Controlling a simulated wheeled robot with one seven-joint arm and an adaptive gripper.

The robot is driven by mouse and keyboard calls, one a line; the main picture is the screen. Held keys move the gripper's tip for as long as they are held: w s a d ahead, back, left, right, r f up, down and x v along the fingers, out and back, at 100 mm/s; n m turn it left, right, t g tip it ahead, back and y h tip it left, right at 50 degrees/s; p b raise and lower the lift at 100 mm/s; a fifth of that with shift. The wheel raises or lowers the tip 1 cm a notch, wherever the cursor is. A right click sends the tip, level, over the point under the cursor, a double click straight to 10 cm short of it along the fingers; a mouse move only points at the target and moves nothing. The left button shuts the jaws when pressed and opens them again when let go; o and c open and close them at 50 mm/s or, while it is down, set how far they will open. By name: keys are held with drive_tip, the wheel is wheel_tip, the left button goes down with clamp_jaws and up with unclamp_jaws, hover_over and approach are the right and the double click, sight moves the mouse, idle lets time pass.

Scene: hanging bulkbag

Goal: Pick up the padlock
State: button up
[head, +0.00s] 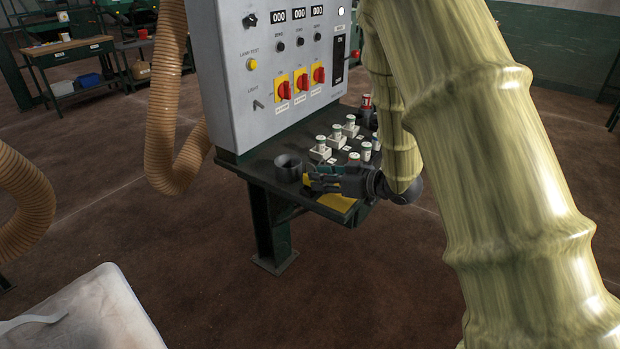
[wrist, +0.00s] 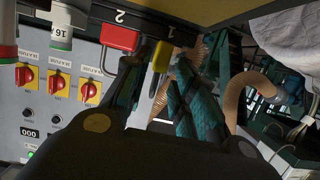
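In the wrist view, a yellow padlock-like piece (wrist: 162,56) hangs below the label "1" on a dark rail. A similar red piece (wrist: 121,38) is by the label "2", left of it. My gripper (wrist: 158,75) has its two teal-and-dark fingers apart, with the yellow piece between or just beyond their tips; contact cannot be told. A pale silver strip (wrist: 145,100) also shows between the fingers. In the head view my gripper (head: 314,181) is low over the dark shelf's front edge, with some yellow beside its tips. It hides most detail there.
A grey control panel (head: 230,75) with red-yellow switches rises behind the shelf (head: 255,168). A dark cup (head: 288,168) stands left of my gripper; several white fuse holders (head: 320,149) stand behind it. A yellow plate (head: 336,202) is at the front edge. Ribbed hoses hang left.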

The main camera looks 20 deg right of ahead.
drive_tip(key=shift+x, duration=1.55)
drive_tip(key=shift+c, duration=0.4)
clamp_jaws()
drive_tip(key=shift+d, duration=0.1)
